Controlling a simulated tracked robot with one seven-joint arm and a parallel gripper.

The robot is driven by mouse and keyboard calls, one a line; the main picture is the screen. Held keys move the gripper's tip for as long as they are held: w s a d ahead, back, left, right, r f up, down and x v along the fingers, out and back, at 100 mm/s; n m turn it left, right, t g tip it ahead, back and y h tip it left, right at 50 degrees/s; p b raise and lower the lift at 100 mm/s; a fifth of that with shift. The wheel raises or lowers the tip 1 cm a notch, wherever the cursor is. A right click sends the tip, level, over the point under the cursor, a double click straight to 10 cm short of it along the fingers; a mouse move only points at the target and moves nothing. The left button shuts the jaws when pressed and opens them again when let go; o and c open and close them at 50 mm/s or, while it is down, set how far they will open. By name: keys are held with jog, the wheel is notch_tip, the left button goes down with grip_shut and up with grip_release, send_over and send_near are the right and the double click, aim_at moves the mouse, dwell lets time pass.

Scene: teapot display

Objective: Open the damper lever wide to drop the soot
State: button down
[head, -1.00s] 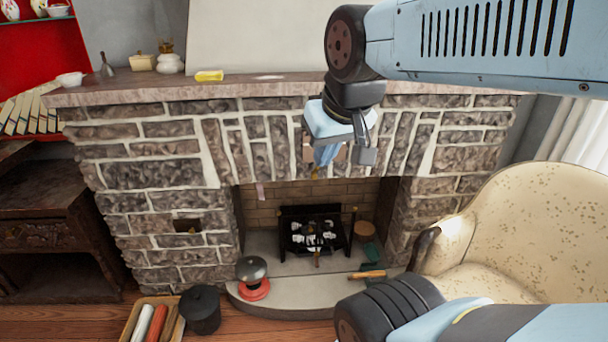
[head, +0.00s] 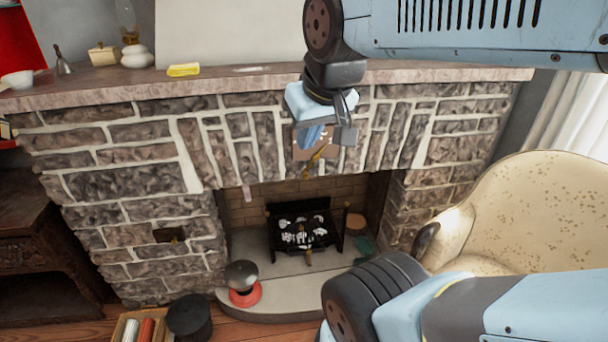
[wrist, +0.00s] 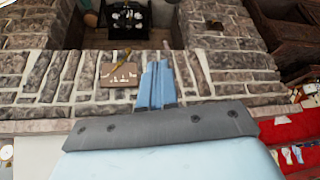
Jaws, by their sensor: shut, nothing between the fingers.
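The damper lever (head: 314,158) is a small brass-coloured lever on a brown plate (head: 300,153) on the stone front above the firebox opening. In the wrist view, which is upside down, the lever (wrist: 121,58) angles up and right from the plate (wrist: 119,80), which has pale markings. My gripper (head: 312,142) is in front of the plate and partly hides it in the head view. Its blue fingers (wrist: 157,70) are together and empty, just right of the plate and lever in the wrist view. I cannot tell whether they touch the lever.
The firebox holds a black grate (head: 303,232). A red-based pot with a dark lid (head: 242,278) stands on the hearth (head: 285,305). A black bucket (head: 190,316) is on the floor. The cream armchair (head: 535,210) is close at right. The mantel (head: 240,85) juts out above.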

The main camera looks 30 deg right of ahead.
jog(key=w+d+f+m+t+h, duration=0.15)
jog(key=w+d+f, duration=0.25)
jog(key=w+d, duration=0.6)
jog(key=w+d+f+m+t+h, duration=0.1)
jog(key=w+d+f+m+h, duration=0.15)
jog(key=w+d+f, duration=0.75)
jog(key=w+d+f+m+t+y, duration=0.25)
jog(key=w+d+f, duration=0.2)
jog(key=f, duration=0.35)
jog(key=w+d+f+m+t+y, duration=0.1)
jog(key=w+d+f+m+y, duration=0.15)
jog(key=w+f, duration=0.4)
jog(key=s+d+f+m+t+y, duration=0.1)
jog(key=s+f+m+t+y, duration=0.5)
jog(key=s+f, duration=0.4)
jog(key=a+f+x, duration=0.1)
jog(key=x, duration=1.2)
jog(key=shift+a+m+h, duration=0.3)
jog(key=shift+a+h, duration=0.05)
jog(key=shift+h, duration=0.05)
